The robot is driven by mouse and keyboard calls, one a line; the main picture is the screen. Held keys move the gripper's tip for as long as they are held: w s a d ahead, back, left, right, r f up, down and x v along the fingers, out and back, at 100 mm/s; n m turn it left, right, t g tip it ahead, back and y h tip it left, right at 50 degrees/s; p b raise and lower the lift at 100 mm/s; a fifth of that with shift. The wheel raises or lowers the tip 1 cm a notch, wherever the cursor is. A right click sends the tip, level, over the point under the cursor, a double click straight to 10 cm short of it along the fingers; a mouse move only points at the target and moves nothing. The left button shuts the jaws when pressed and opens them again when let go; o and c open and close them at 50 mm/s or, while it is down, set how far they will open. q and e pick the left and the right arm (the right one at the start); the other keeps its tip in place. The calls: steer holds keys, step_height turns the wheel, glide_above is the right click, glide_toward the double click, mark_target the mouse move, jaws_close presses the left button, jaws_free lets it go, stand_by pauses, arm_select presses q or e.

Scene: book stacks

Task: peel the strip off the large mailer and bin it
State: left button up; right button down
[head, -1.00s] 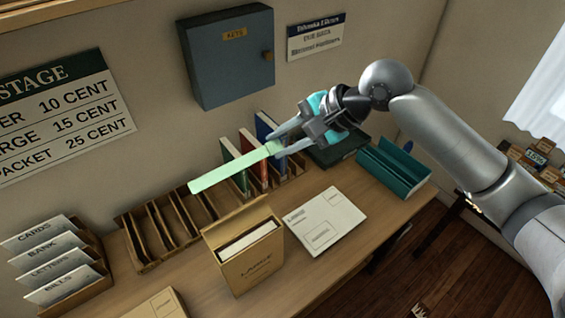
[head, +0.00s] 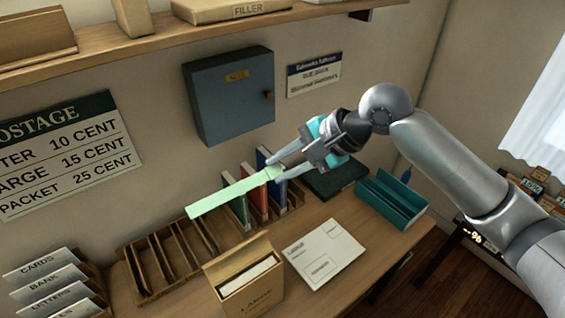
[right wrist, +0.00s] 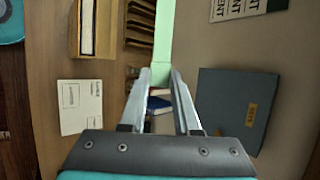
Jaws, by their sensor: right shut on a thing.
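The large mailer (head: 252,292) is a brown, upright package on the table with its top open and a pale content showing; it also shows in the right wrist view (right wrist: 75,28). The strip (head: 226,194) is pale green, long and flat, and is off the mailer. My right gripper (head: 277,172) is shut on the strip's right end and holds it in the air above the table. The strip extends away from the fingertips in the right wrist view (right wrist: 164,35). My left gripper is in neither view. No bin can be made out.
A white envelope (head: 325,254) lies right of the mailer. A wooden slotted rack (head: 160,265) with several books stands behind. A teal open box (head: 392,200) sits at the table's right end. A blue-grey cabinet (head: 230,100) and a shelf (head: 130,45) are on the wall.

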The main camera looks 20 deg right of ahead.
steer(key=shift+r, duration=2)
steer(key=shift+f, duration=0.1)
steer(key=s+d+f+b, duration=0.1)
steer(key=s+f+b, duration=0.2)
steer(key=f+b, duration=0.9)
steer(key=s+d+f+b, duration=0.1)
steer(key=s+f+b, duration=0.2)
steer(key=f+b, duration=0.8)
steer(key=shift+s+d+f+b, duration=0.3)
steer(key=shift+d+f+b, duration=0.1)
steer(key=shift+f, duration=0.5)
